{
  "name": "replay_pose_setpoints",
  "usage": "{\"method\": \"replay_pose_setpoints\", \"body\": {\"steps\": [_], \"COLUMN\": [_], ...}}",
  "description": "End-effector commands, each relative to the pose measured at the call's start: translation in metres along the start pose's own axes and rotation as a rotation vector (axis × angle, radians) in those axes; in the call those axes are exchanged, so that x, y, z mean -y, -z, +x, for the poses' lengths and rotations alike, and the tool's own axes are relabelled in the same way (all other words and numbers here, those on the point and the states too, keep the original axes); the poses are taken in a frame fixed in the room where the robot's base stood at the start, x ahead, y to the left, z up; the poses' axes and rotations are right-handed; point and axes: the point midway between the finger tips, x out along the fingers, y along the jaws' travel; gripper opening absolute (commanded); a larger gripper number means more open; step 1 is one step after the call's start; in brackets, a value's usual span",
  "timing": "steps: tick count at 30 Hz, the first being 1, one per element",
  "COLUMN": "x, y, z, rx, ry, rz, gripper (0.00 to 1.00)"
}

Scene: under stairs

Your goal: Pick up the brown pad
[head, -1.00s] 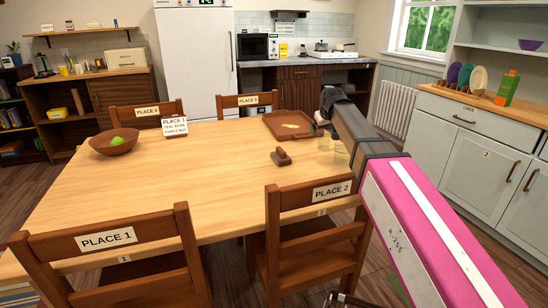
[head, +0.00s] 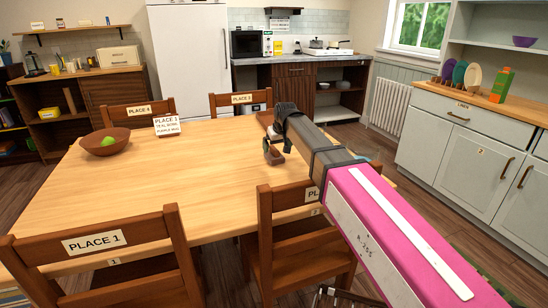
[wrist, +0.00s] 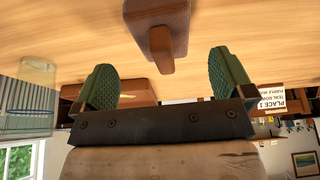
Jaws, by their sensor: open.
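The brown pad (head: 276,158) is on the wooden table near its right part, partly hidden by my gripper in the head view. In the wrist view the brown pad (wrist: 158,22) shows as a block with a narrower raised grip. My gripper (wrist: 160,65) is open, with its two green ridged fingers spread apart and nothing between them. The pad's grip lies just ahead of the gap between the fingertips. In the head view my gripper (head: 271,148) is low over the table, right at the pad; I cannot tell whether they touch.
A brown tray (head: 264,117) is behind my arm, and shows beyond the fingers in the wrist view. A clear glass (wrist: 37,72) stands near it. A bowl (head: 106,147) with a green ball and a place card (head: 167,126) are farther left. Chairs surround the table.

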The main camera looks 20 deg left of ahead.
Motion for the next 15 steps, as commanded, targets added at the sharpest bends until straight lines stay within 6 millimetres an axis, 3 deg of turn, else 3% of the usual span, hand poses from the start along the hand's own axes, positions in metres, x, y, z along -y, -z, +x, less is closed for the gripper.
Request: {"method": "replay_pose_setpoints", "body": {"steps": [10, 15], "x": [0.003, 0.003], "y": [0.011, 0.01], "z": [0.042, 0.049], "rx": [0.0, -0.001], "ry": [-0.001, -0.001], "rz": [0.0, 0.0], "gripper": [0.99, 0.99]}}
